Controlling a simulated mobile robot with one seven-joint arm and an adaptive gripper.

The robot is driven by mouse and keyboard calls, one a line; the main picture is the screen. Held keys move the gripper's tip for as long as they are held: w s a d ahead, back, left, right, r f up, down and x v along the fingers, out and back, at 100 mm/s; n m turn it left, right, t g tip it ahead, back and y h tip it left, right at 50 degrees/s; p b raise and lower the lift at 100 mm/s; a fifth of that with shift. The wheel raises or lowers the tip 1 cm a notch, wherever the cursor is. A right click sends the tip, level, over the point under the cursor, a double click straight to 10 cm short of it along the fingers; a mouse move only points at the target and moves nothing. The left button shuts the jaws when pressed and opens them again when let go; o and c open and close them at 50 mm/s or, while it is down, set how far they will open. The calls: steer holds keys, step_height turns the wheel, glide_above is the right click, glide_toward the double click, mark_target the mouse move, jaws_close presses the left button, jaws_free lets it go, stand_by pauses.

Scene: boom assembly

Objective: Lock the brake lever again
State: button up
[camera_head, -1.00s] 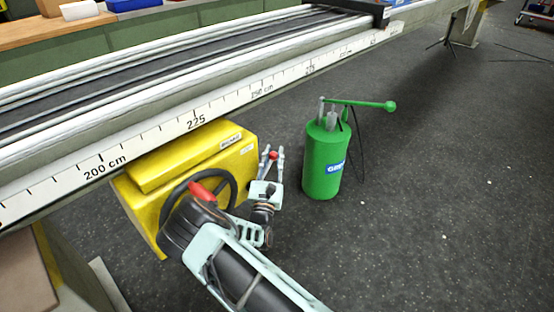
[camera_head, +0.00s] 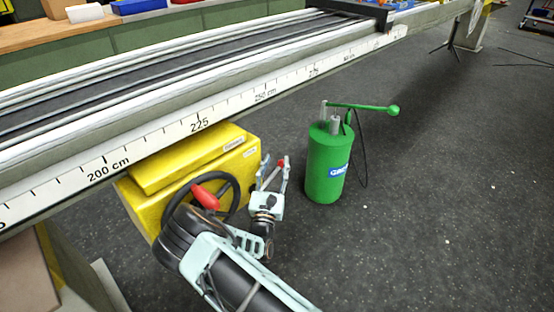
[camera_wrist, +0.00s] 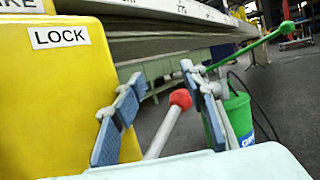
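The brake lever is a metal rod with a red ball knob (camera_wrist: 180,98). The knob also shows in the head view (camera_head: 281,164), at the right side of the yellow brake box (camera_head: 190,165). My gripper (camera_head: 275,160) is open, with one finger on each side of the lever. In the wrist view the knob lies between the blue finger pads, closer to the right one; I cannot tell whether it touches. A white LOCK label (camera_wrist: 60,36) is on the yellow box at the upper left of the wrist view. The lever's base is hidden behind my gripper.
A dark handwheel with a red grip (camera_head: 205,197) is on the box front, partly behind my arm. A green cylinder with a pump handle (camera_head: 328,165) stands right of my gripper. The long ruler-marked beam (camera_head: 200,125) runs above.

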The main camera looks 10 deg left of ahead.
steer(key=v, duration=0.5)
steer(key=shift+s+d+f, duration=0.15)
steer(key=shift+s+f, duration=0.05)
steer(key=shift+s, duration=0.15)
